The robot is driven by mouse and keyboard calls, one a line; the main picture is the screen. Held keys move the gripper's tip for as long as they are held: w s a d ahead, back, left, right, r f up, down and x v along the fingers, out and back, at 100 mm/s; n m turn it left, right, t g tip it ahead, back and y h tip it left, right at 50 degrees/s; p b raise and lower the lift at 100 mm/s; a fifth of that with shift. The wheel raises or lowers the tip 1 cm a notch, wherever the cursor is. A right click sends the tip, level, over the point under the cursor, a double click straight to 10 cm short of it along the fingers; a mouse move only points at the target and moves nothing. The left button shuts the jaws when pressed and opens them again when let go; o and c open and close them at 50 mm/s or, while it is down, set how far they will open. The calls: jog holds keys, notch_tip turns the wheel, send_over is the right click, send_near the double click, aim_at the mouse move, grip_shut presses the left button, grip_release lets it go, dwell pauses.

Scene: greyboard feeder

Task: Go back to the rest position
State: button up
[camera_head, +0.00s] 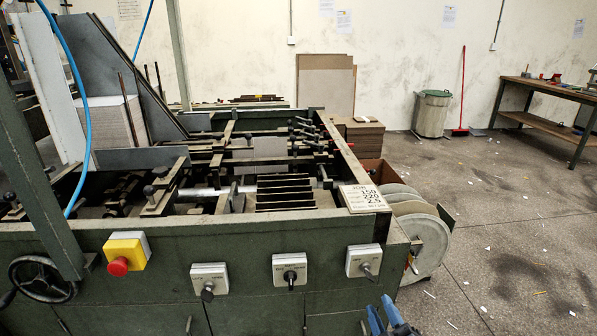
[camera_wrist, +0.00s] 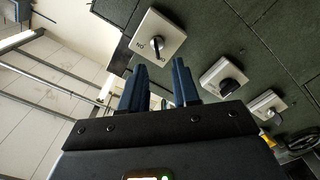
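My gripper (camera_head: 385,312) shows at the bottom edge of the head view as two blue fingers, in front of the green machine's front panel and below its right-hand rotary switch (camera_head: 363,261). In the wrist view, my gripper (camera_wrist: 160,80) has its two blue fingers apart with nothing between them. A white-plated rotary switch (camera_wrist: 158,42) lies just beyond the fingertips, and I see no contact. Two more switches (camera_wrist: 224,78) (camera_wrist: 268,104) line the panel to the right in that view. Most of my arm is out of the head view.
The green feeder machine (camera_head: 130,285) fills the front left, with a red stop button on a yellow box (camera_head: 127,253) and a handwheel (camera_head: 42,280). Grey discs (camera_head: 425,240) stick out at its right end. Open floor (camera_head: 520,230) lies right, before a workbench (camera_head: 550,92) and a bin (camera_head: 431,114).

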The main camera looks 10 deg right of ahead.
jog(key=s+a+f+m, duration=0.1)
jog(key=s+f+m, duration=0.15)
jog(key=s, duration=1.25)
jog(key=s+r+m+g, duration=0.1)
jog(key=s+r+m, duration=0.1)
jog(key=s+r, duration=0.3)
jog(key=s+d+r+m+g, duration=0.1)
jog(key=s+r, duration=0.4)
jog(key=s, duration=0.7)
jog(key=s+r+m+g, duration=0.1)
jog(key=s+r+m, duration=0.2)
jog(key=s, duration=0.6)
notch_tip(320, 180, up, 2)
jog(key=shift+s+d+r, duration=0.15)
jog(key=shift+s+r, duration=0.05)
